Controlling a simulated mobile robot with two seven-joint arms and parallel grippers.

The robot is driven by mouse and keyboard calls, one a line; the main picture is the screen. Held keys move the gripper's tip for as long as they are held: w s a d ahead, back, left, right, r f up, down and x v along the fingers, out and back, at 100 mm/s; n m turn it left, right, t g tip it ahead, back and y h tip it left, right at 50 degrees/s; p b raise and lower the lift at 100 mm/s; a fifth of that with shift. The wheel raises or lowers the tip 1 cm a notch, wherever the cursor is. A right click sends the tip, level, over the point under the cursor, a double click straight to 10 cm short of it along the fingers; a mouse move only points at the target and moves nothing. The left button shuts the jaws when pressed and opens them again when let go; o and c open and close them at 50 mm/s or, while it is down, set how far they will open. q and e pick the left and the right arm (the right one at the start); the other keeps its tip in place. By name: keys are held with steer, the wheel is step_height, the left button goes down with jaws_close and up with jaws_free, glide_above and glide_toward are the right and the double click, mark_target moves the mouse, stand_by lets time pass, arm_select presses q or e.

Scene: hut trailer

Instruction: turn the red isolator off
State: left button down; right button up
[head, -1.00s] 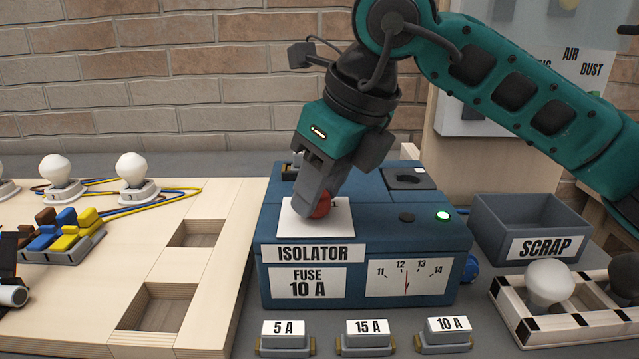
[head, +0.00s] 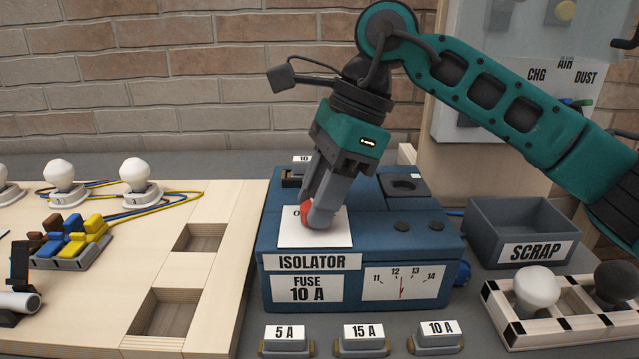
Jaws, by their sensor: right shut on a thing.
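The red isolator knob (head: 306,212) is on a white plate (head: 288,236) on top of the blue box, above the label ISOLATOR (head: 312,262). My right gripper (head: 314,216) reaches down from above and is shut on the knob. The fingers hide much of the knob. An O-like mark shows on the plate just left of the knob. The button at the box's right end (head: 438,227) is dark. The dial (head: 403,284) has its needle near 12.
Fuses labelled 5 A (head: 286,340), 15 A (head: 362,339) and 10 A (head: 436,336) stand in front of the box. A SCRAP bin (head: 483,236) and a bulb rack (head: 510,325) are to the right. A wooden board (head: 120,270) with bulbs and wires lies left.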

steer(key=shift+r+n+g+p, duration=0.15)
steer(key=shift+n+g+p, duration=0.25)
steer(key=shift+n, duration=0.5)
steer(key=shift+w+n, duration=0.1)
steer(key=shift+n, duration=0.3)
steer(key=shift+n+g+h+p, duration=0.3)
steer(key=shift+n+g+p, duration=0.1)
steer(key=shift+n, duration=0.3)
arm_select(q)
steer(key=shift+s+a+r, duration=0.35)
steer(key=shift+a+r, duration=0.1)
arm_select(e)
steer(key=shift+a+n, duration=0.1)
steer(key=shift+n, duration=0.7)
arm_select(q)
steer(key=shift+a+f, duration=0.1)
steer(key=shift+f, duration=0.05)
arm_select(e)
steer(key=shift+h, duration=0.3)
arm_select(q)
steer(key=shift+w, duration=0.1)
steer(key=shift+r, duration=0.25)
arm_select(e)
steer(key=o, duration=1)
steer(key=shift+o, duration=0.2)
